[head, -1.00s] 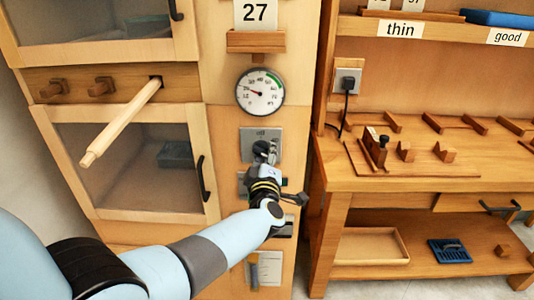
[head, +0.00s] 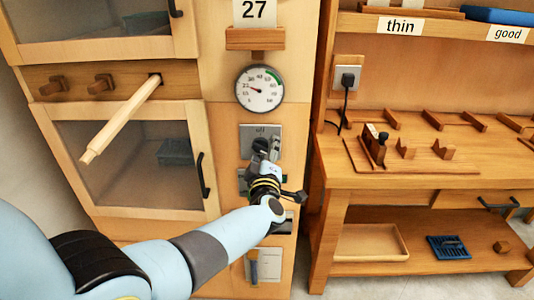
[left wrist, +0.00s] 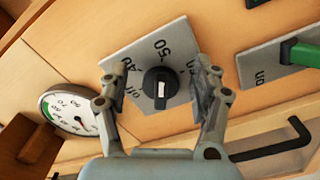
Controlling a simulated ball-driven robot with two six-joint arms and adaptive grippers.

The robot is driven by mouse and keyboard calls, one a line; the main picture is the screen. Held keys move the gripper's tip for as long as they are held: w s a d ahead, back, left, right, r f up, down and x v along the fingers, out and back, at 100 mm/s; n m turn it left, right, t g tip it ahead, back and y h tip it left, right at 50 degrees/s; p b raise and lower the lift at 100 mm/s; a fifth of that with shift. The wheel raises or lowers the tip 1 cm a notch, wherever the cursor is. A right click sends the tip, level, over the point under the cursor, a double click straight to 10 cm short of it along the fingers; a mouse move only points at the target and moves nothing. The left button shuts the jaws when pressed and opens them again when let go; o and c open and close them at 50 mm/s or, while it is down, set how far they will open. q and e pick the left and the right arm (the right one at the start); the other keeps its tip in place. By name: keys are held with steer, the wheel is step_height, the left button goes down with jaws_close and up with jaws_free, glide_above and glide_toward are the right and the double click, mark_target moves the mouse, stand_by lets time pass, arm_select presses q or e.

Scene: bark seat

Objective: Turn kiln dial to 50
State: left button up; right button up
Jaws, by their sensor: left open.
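The kiln dial is a black round knob (left wrist: 161,86) with a white mark, on a grey plate (left wrist: 140,55) printed with "off", "40" and "50". In the head view the plate (head: 275,131) sits on the wooden column below the round gauge, and the knob is partly hidden by my gripper. My left gripper (head: 268,152) is at the plate. In the left wrist view its open fingers (left wrist: 160,82) stand on both sides of the knob, with a visible gap on each side. The knob's white mark points towards the gripper's palm side. My right gripper is not in view.
A round gauge (head: 260,88) hangs above the plate. A grey plate with a green lever (left wrist: 300,53) and a black handle (left wrist: 270,146) lie close to the right finger. A wooden peg (head: 122,118) sticks out at left. A workbench (head: 440,178) stands at right.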

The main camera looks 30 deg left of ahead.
arm_select(q)
steer(key=shift+s, duration=0.1)
steer(key=shift+s+d+f, duration=0.1)
steer(key=shift+s+d, duration=0.15)
steer(key=shift+s, duration=0.1)
steer(key=v, duration=1.1)
